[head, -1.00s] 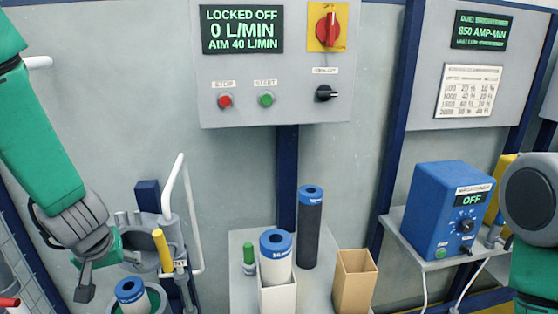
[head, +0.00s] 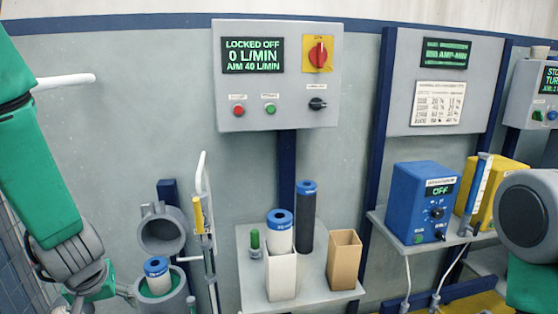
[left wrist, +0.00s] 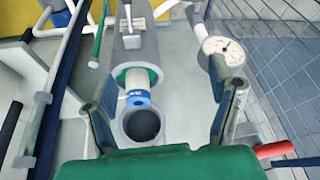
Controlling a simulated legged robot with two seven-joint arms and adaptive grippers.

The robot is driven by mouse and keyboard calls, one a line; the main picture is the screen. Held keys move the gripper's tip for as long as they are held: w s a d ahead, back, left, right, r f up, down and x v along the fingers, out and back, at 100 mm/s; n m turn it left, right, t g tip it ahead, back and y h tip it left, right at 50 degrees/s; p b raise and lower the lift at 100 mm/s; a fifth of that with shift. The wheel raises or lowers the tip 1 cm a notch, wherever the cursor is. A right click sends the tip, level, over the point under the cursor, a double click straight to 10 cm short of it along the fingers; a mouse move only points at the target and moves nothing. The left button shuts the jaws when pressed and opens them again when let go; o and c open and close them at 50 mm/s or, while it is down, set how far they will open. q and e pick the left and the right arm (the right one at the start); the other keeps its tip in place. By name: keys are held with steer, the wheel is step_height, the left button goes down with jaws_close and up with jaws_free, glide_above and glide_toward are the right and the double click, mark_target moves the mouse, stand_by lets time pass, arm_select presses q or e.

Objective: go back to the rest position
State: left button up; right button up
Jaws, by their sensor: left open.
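My left gripper comes in from the left in the head view, its fingers mostly cut off by the bottom edge. In the left wrist view my left gripper (left wrist: 165,95) has its two fingers wide apart with nothing held between them. A white cartridge with a blue cap (head: 157,270) stands in a green-lined grey housing (head: 172,304), right of the gripper and apart from it. The blue-capped cartridge also shows in the left wrist view (left wrist: 138,98), beyond the fingers. My right arm enters at the right edge; its gripper is out of view.
A grey shelf (head: 315,287) holds a white box (head: 282,276), blue-capped cylinders and an open tan box (head: 344,262). A grey control panel (head: 277,75) hangs above. A blue power unit (head: 412,210) stands right. In the left wrist view, wire mesh (left wrist: 275,60) is close to the gripper's right.

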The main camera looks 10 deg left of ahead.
arm_select(q)
steer(key=s+d+f+m+g+b, duration=0.1)
steer(key=s+d+f+m, duration=0.1)
steer(key=s+f, duration=0.55)
steer(key=s+d+f+m+g+b, duration=0.1)
steer(key=s+d+f+m, duration=0.3)
steer(key=f, duration=0.6)
steer(key=s+d+f+h, duration=0.1)
steer(key=s+d+f, duration=0.1)
steer(key=s, duration=0.3)
steer(key=s+d+f+g+h+b, duration=0.1)
steer(key=s+d+f, duration=0.2)
steer(key=s+f, duration=0.1)
steer(key=shift+s+d+f+m+h, duration=0.15)
steer(key=shift+s+f+m+h, duration=0.2)
steer(key=shift+s, duration=0.45)
arm_select(e)
steer(key=f, duration=0.3)
steer(key=shift+w+f, duration=0.35)
steer(key=shift+f, duration=0.05)
arm_select(q)
steer(key=shift+w, duration=0.15)
